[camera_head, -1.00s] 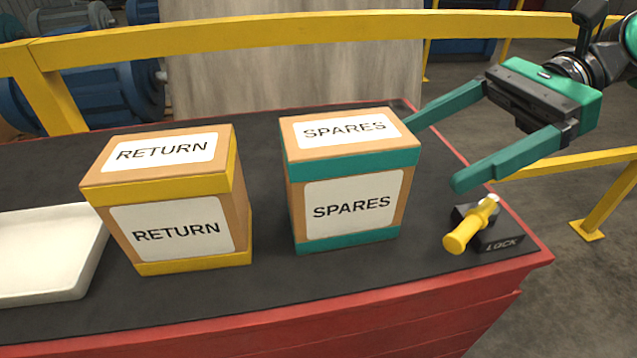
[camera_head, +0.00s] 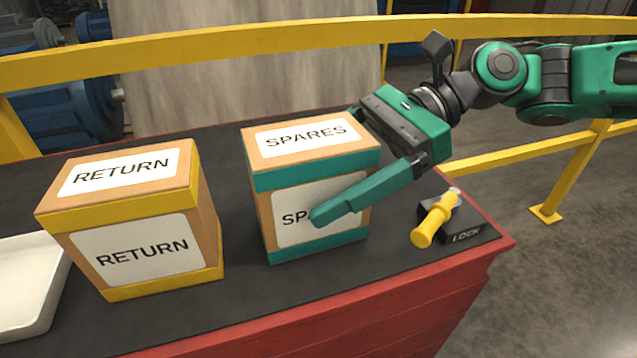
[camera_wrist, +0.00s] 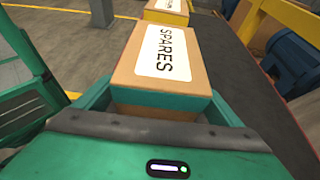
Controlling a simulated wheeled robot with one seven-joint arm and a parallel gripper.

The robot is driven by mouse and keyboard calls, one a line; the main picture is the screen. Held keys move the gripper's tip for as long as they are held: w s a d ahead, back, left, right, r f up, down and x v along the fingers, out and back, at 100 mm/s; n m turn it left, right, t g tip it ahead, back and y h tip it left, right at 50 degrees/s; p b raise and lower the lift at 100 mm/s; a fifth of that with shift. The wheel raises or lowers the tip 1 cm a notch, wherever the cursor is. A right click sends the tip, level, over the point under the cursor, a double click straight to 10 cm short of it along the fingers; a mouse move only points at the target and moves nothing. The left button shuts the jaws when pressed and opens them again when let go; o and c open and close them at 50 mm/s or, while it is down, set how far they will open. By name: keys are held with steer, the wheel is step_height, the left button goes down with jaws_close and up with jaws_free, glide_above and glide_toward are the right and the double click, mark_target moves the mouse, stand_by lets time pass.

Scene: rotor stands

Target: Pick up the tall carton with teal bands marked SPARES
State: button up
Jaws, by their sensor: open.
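The tall carton with teal bands marked SPARES (camera_head: 265,205) stands upright on the dark top of the red bench. My gripper (camera_head: 335,165) is open and has come in from the right, with the carton between its fingers. The near finger lies across the carton's front label and hides part of the lettering. The far finger is mostly hidden behind the carton. In the wrist view the carton (camera_wrist: 168,62) sits between the two green fingers, its near end close to the palm. I cannot tell whether either finger touches it.
A yellow-banded carton marked RETURN (camera_head: 210,240) stands to the left, with a gap between. A white tray (camera_head: 28,300) is at the far left. A yellow-handled LOCK device (camera_head: 432,222) sits at the bench's right corner. A yellow rail (camera_head: 250,42) runs behind.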

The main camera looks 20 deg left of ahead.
steer(key=shift+s+a+f, duration=0.3)
steer(key=shift+s+a, duration=0.15)
steer(key=shift+a, duration=0.05)
steer(key=shift+c, duration=0.6)
steer(key=c, duration=1.5)
steer(key=shift+r, duration=0.15)
